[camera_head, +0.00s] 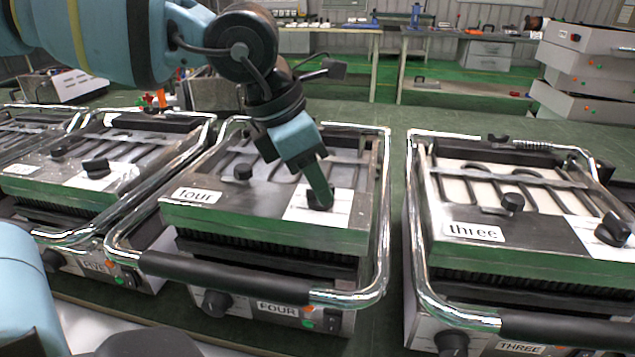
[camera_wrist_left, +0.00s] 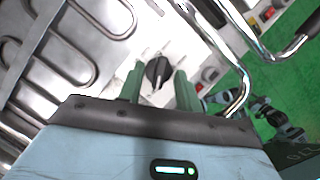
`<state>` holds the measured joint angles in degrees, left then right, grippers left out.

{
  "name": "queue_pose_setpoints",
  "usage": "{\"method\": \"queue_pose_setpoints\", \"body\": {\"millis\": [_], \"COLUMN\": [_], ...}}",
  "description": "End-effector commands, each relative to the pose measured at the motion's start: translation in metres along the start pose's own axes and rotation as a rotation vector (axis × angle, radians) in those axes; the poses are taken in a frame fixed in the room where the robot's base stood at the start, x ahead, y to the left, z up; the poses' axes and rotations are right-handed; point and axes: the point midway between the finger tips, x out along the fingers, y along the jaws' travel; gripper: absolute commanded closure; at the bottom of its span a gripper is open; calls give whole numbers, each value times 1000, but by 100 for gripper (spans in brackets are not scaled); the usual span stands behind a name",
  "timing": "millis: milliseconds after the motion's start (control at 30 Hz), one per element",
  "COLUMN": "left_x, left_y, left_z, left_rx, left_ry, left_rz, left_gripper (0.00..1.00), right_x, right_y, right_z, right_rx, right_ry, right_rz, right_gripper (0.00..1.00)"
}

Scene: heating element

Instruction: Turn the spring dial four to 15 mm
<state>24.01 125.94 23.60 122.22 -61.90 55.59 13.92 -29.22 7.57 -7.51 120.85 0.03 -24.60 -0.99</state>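The grill unit labelled four (camera_head: 198,196) stands in the middle of the head view. Its black spring dial (camera_head: 320,199) sits on a white scale plate at the right of its lid. My left gripper (camera_head: 319,186) reaches down to this dial from above. In the left wrist view, the dial (camera_wrist_left: 158,72) lies between the two green fingers of my left gripper (camera_wrist_left: 159,86), with a gap visible on both sides. The fingers are open. The scale marks are too small to read, and fingers partly hide the dial in the head view. My right gripper does not show.
The unit labelled three (camera_head: 473,232) stands to the right, and another similar unit (camera_head: 75,180) to the left. Unit four's chrome handle frame (camera_head: 384,200) rises around its lid, close to the dial. A smaller black knob (camera_head: 243,173) sits further left on the lid.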

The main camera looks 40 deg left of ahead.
Motion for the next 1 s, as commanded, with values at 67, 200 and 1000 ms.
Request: {"method": "queue_pose_setpoints", "body": {"millis": [67, 200, 1000], "left_x": [5, 7, 6], "left_y": [0, 0, 0], "left_z": [0, 0, 0], "left_rx": [1, 0, 28], "left_ry": [1, 0, -1], "left_rz": [0, 1, -14], "left_gripper": [65, 65, 100], "right_x": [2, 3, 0], "right_y": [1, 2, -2], "right_z": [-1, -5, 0], "right_rx": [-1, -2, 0], "right_ry": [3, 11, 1], "right_rz": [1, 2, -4], "right_gripper": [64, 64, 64]}}
